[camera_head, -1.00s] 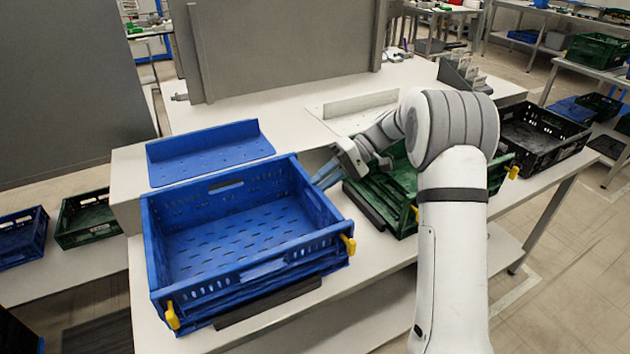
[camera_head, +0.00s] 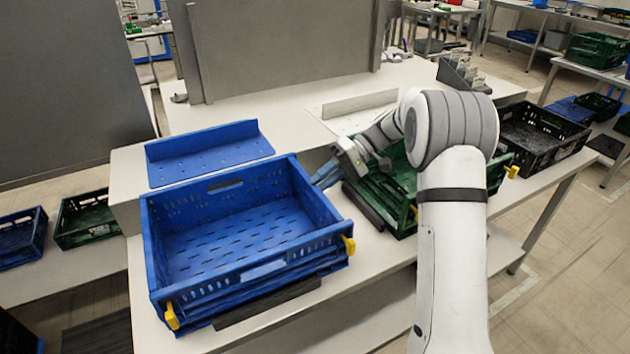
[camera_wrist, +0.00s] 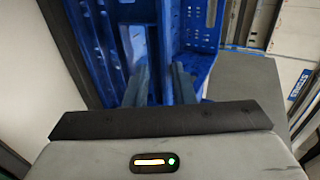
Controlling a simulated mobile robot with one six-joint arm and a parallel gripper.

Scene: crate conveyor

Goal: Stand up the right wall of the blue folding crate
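The blue folding crate (camera_head: 250,265) stands at the front of the white table. Its back wall (camera_head: 225,190) and left wall (camera_head: 152,245) are upright, and its front side is low, with yellow latches at the corners. Its right wall (camera_head: 318,205) looks raised, near upright. My gripper (camera_head: 325,176) is just outside that wall, near its back end, fingers pointing at the crate. In the wrist view, the two fingers (camera_wrist: 160,82) are apart with blue crate plastic (camera_wrist: 112,45) beyond and around them. Whether they touch the wall is not clear.
A green crate (camera_head: 405,225) stands close on the right, under my arm, with a black crate (camera_head: 545,135) beyond it. A blue panel with a raised flange (camera_head: 210,165) lies behind the blue crate. The table behind is mostly clear.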

